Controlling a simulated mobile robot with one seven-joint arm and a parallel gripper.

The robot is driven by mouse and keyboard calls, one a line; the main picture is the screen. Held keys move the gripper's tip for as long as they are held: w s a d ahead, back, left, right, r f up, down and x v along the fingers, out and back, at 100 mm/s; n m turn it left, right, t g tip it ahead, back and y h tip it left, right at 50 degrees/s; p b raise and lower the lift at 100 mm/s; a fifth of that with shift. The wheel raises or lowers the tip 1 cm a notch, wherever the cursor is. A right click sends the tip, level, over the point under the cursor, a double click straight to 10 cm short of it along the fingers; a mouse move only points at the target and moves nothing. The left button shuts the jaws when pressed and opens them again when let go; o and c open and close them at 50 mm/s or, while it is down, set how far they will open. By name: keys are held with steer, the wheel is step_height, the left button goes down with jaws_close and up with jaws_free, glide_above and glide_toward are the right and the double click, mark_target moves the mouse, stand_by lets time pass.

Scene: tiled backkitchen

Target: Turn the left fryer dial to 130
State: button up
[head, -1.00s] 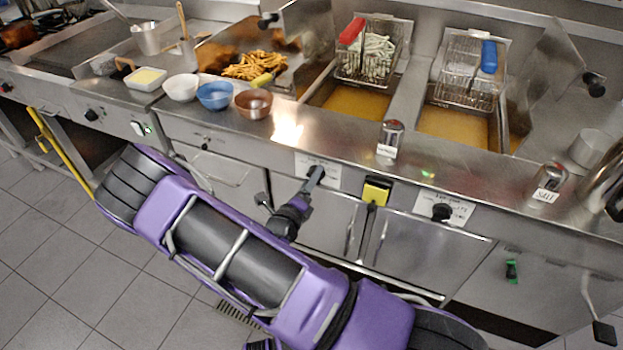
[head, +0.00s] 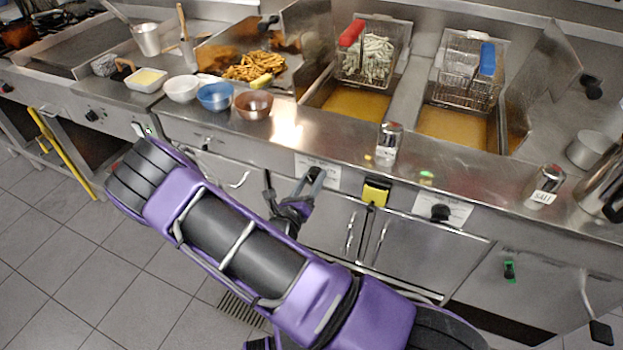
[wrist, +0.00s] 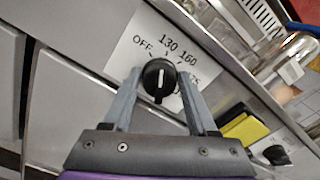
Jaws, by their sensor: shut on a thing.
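The left fryer dial (wrist: 158,80) is a round black knob with a white pointer line, in the middle of the wrist view. Its white label plate (wrist: 128,50) reads OFF, 130, 160 and a partly covered number. The pointer line stands nearly straight up in the picture, roughly toward the space between OFF and 130; I cannot tell the exact setting. My gripper (wrist: 160,77) has one finger on each side of the knob and is shut on it.
A yellow-and-black switch box (head: 376,191) and the right fryer dial (head: 439,213) are to the right on the panel. Above are fryer baskets (head: 370,55) over oil, a shaker (head: 389,140) and bowls (head: 215,96). Cabinet doors with handles (head: 380,240) lie below.

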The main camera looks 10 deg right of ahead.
steer(key=shift+m, duration=1)
steer(key=o, duration=1.4)
steer(key=shift+c, duration=0.2)
steer(key=shift+s+a, duration=0.1)
steer(key=shift+s, duration=0.05)
steer(key=v, duration=1.7)
